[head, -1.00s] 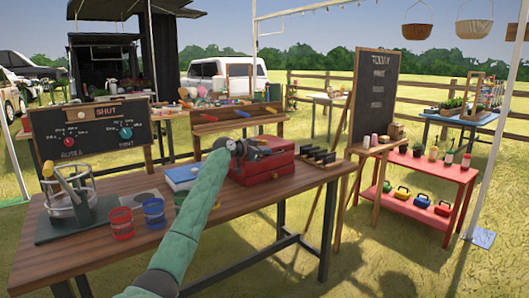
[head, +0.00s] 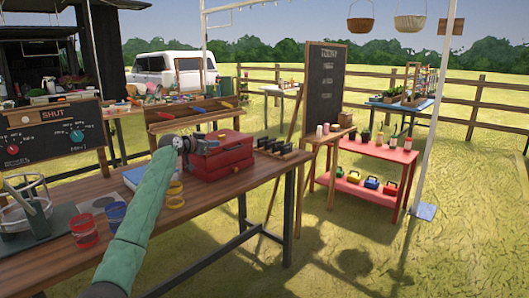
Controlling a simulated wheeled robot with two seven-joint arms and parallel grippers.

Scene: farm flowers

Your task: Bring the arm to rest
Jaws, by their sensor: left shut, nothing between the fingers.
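My left arm, in a green sleeve, reaches up over the wooden table (head: 215,195) in the head view. Its gripper (head: 190,145) is shut and empty, in front of the left part of the red toolbox (head: 222,160). I cannot tell whether it touches the box. The fingers are small and partly lost against the box. My right gripper is not in view.
A red cup (head: 84,232), a blue cup (head: 112,216) and a yellow cup (head: 175,195) stand around my forearm. A black rack (head: 280,149) is right of the toolbox. A chalkboard (head: 325,85) and red shelf (head: 372,153) stand beyond. Grass at right is open.

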